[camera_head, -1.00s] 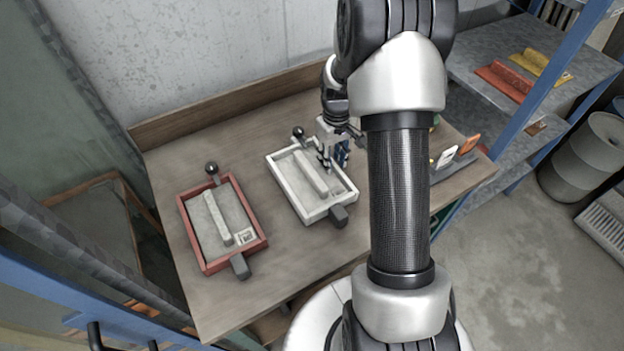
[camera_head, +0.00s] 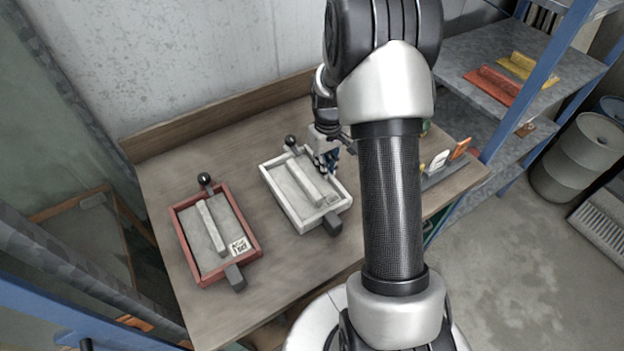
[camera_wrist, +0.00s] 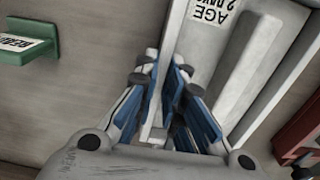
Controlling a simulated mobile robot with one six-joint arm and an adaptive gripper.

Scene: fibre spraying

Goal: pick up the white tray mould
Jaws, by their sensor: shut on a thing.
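The white tray mould (camera_head: 279,199) is a shallow rectangular frame on the wooden bench, with a grey slab and a raised bar inside. A black ball knob stands at its far end and a dark grey block at its near end. My gripper (camera_head: 327,165) is at its right-hand long wall. In the wrist view, the blue-padded fingers of my gripper (camera_wrist: 165,98) are on either side of the white wall (camera_wrist: 178,32) and shut on it. A printed label, partly cut off, shows inside the mould. I cannot tell any gap between mould and bench.
A red tray mould (camera_head: 186,238) with a similar slab lies to the left on the bench (camera_head: 165,195). Small orange and white cards (camera_head: 460,148) stand at the bench's right end. A blue-framed shelf (camera_head: 540,85) is at the right. A green labelled piece (camera_wrist: 28,52) shows in the wrist view.

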